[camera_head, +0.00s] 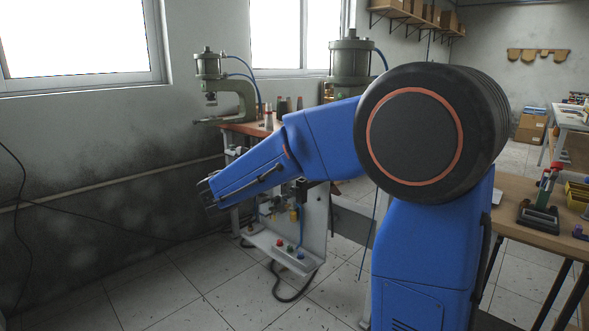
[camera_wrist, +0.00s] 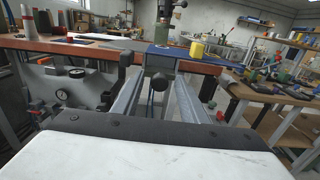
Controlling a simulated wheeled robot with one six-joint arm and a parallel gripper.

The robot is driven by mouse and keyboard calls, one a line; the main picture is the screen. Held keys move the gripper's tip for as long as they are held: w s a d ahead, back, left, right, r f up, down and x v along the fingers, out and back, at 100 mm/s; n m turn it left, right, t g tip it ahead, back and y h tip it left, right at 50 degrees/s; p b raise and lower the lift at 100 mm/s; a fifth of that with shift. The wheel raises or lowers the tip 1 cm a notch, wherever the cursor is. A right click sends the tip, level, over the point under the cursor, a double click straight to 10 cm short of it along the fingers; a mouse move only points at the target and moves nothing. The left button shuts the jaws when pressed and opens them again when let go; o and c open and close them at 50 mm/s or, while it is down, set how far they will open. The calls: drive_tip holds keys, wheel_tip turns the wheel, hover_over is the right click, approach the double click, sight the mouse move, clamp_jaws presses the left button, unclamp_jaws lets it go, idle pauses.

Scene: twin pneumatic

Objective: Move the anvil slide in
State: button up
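My gripper (camera_head: 207,194) is at the lower left end of my blue arm in the head view, apart from the presses. Its fingers are too small and dark to read there.
A green press (camera_head: 209,67) stands at the left of the bench and a second press (camera_head: 350,60) stands partly behind my arm. A pressure gauge (camera_wrist: 62,94) sits left of the rails. A control box with buttons (camera_head: 288,247) hangs low. Wooden tables stand at right.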

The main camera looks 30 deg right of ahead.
clamp_jaws()
drive_tip(key=x, duration=1.3)
unclamp_jaws()
drive_tip(key=shift+d, duration=0.15)
drive_tip(key=v, duration=1.7)
drive_tip(key=shift+a, duration=0.2)
